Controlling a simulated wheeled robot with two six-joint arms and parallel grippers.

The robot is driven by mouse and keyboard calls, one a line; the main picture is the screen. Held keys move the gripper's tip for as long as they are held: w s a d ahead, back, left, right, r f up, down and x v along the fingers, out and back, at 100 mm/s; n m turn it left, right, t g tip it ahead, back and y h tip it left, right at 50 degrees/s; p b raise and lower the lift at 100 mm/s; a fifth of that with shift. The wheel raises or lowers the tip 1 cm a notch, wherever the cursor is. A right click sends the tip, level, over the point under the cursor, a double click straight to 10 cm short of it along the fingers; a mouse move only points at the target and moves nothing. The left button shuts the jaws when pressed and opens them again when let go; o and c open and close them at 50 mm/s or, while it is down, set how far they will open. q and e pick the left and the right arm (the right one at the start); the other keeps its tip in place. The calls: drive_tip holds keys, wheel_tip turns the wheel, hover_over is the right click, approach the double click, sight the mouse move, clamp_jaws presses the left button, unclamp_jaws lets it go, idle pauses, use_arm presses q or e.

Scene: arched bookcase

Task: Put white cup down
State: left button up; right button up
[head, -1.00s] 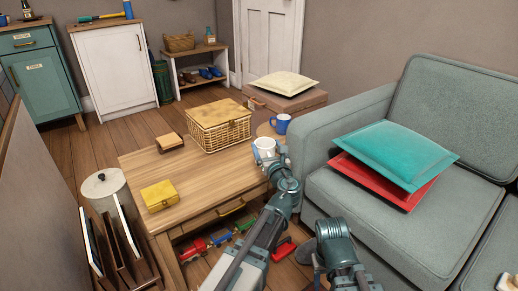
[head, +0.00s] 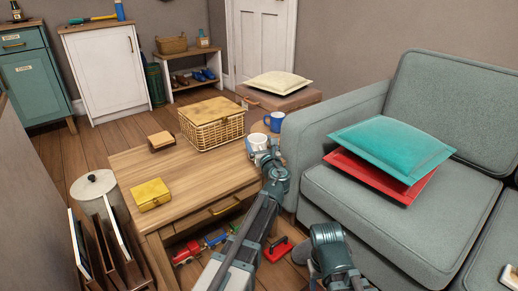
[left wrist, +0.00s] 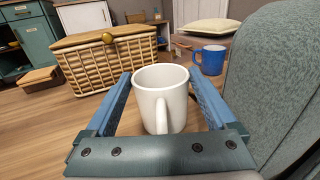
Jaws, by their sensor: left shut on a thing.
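The white cup (head: 257,141) is upright at the right far corner of the wooden coffee table (head: 190,181). In the left wrist view the white cup (left wrist: 160,95) stands between the blue fingers, its handle facing the camera. My left gripper (head: 266,152) is shut on it; the gripper also shows in the left wrist view (left wrist: 160,100). I cannot tell whether the cup's base touches a surface; the gripper bar hides part of the area below. My right gripper is not in view.
A wicker basket (head: 212,128) stands left of the cup. A blue mug (head: 274,121) is just behind it. The sofa arm (head: 325,118) is close on the right. A small wooden box (head: 161,141) and a yellow box (head: 150,194) are on the table, with bare wood between them.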

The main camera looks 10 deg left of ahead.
use_arm(q)
drive_tip(key=shift+f, duration=0.2)
drive_tip(key=o, duration=1.2)
drive_tip(key=shift+o, duration=0.6)
drive_tip(key=shift+r, duration=0.15)
drive_tip(key=v, duration=1.2)
drive_tip(key=shift+s, duration=0.1)
